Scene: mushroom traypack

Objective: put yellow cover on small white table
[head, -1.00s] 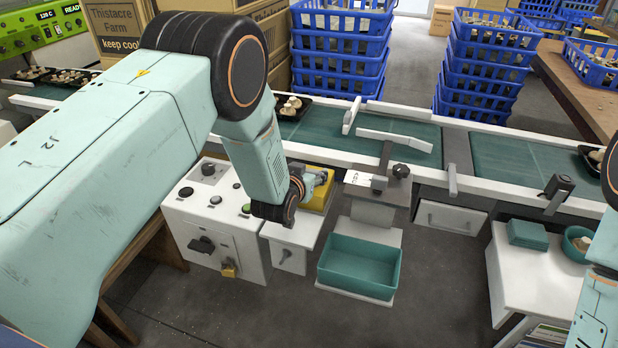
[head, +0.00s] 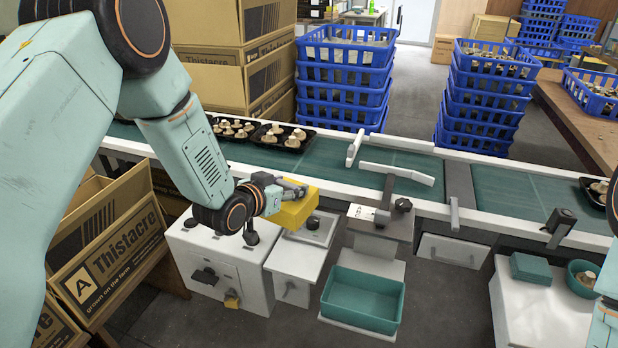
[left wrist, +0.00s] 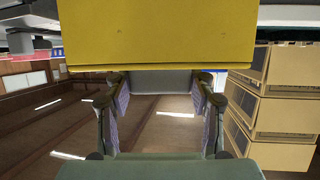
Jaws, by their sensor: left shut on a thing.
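My left gripper (head: 284,190) is shut on the yellow cover (head: 296,211) and holds it up over the white stand (head: 297,258) beside the conveyor. A grey panel (head: 314,228) shows uncovered on top of that stand. In the left wrist view the yellow cover (left wrist: 160,36) fills the top middle, beyond the gripper's fingers (left wrist: 160,103). A small white table (head: 522,290) stands at the lower right. My right gripper is out of view; only part of my right arm shows at the right edge.
A teal bin (head: 363,300) stands lower middle. The conveyor (head: 335,157) runs behind, with black mushroom trays (head: 283,137). A white control box (head: 212,262) stands left of the stand.

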